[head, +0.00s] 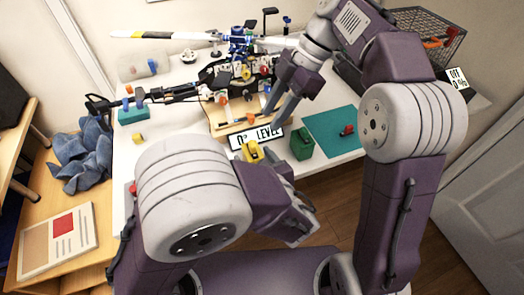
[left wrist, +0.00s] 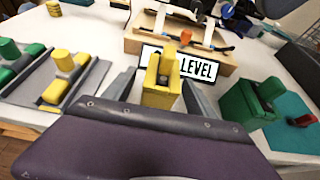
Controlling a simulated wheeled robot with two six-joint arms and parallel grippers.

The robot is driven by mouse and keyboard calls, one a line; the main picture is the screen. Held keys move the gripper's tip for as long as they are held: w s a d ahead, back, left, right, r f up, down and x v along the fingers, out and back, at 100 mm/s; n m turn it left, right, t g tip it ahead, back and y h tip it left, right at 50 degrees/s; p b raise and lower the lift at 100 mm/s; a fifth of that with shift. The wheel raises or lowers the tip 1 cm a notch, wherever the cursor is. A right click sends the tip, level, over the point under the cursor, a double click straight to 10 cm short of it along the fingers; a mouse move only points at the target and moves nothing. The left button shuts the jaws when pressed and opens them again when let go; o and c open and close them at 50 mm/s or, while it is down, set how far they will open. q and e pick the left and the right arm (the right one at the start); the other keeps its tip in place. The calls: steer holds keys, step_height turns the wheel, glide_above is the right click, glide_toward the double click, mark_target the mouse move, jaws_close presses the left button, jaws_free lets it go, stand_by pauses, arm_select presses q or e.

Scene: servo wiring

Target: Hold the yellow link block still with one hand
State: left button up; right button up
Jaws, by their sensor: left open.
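The yellow link block (head: 252,152) stands near the table's front edge, in front of a white sign (head: 268,134) that reads "LEVEL". It also shows upright in the left wrist view (left wrist: 160,72), with a grey part in its top. My left gripper (left wrist: 159,79) is open, with one finger on each side of the block in that view. I see gaps between block and fingers.
A green block (head: 302,144) stands right of the yellow block, beside a teal mat (head: 325,132) with a red piece (head: 347,130). A grey tray (left wrist: 60,84) with green and yellow parts lies left in the left wrist view. A rotor assembly (head: 240,45) stands behind.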

arm_select(q)
steer(key=x, duration=0.4)
steer(key=shift+w+f, duration=0.1)
jaws_close()
arm_select(e)
steer(key=shift+c, duration=0.2)
step_height(320, 180, up, 4)
steer(key=m+t+h, duration=0.2)
steer(key=m+h, duration=0.4)
steer(key=m, duration=3)
glide_above(254, 143)
step_height(254, 143, down, 12)
steer(key=shift+f, duration=0.1)
steer(key=shift+w, duration=0.1)
